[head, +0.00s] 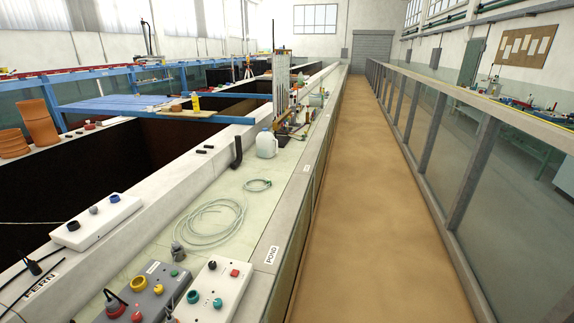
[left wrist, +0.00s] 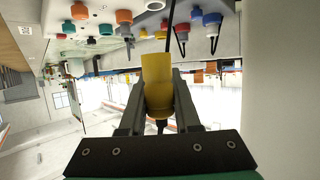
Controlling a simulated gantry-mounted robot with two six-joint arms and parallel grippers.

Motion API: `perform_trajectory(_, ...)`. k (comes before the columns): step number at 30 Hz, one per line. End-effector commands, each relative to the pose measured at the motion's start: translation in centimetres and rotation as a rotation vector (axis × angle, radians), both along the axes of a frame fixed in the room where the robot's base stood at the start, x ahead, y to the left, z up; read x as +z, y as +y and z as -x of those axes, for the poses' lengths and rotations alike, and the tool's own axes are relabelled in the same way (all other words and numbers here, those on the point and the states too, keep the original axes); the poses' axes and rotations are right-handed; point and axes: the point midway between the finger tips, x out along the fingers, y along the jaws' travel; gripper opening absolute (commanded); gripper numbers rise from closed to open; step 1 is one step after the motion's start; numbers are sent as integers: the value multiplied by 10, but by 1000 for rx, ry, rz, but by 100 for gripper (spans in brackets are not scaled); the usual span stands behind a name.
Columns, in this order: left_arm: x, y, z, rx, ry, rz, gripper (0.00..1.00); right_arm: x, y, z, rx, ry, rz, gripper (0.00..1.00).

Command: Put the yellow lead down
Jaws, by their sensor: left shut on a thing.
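My left gripper (left wrist: 159,112) shows in the left wrist view, with its two grey fingers shut on the yellow plug of the yellow lead (left wrist: 157,75). A dark cable runs near the top of the plug, and a dark end shows below it between the fingers. The plug appears apart from the coloured fittings behind it. Neither gripper shows in the head view, and my right gripper shows in no view.
A grey box (head: 160,282) and a white box (head: 232,272) with coloured fittings stand at the near end of the pale bench. Another white box (head: 95,222) sits on the left ledge. A coiled pale hose (head: 215,238) and a white jug (head: 266,145) lie beyond. Bare bench shows between them.

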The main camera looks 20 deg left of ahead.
Motion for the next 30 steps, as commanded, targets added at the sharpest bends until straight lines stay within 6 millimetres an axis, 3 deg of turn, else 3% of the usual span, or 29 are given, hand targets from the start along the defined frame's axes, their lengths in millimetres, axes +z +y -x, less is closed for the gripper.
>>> perform_trajectory(6, -27, -84, -29, -283, 5, 1, 0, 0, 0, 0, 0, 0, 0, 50)
perform_trajectory(12, -26, -159, -49, -613, -2, 3, 0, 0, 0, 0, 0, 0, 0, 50)
perform_trajectory(18, -10, -191, -59, -793, -7, 0, 0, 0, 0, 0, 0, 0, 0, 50)
perform_trajectory(22, 1, -199, -64, -887, -7, 1, 0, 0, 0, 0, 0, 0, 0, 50)
perform_trajectory(24, 36, -201, -58, -894, 0, -2, 0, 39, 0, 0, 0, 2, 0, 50)
perform_trajectory(30, 99, -201, -40, -893, 2, -1, 0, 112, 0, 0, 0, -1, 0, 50)
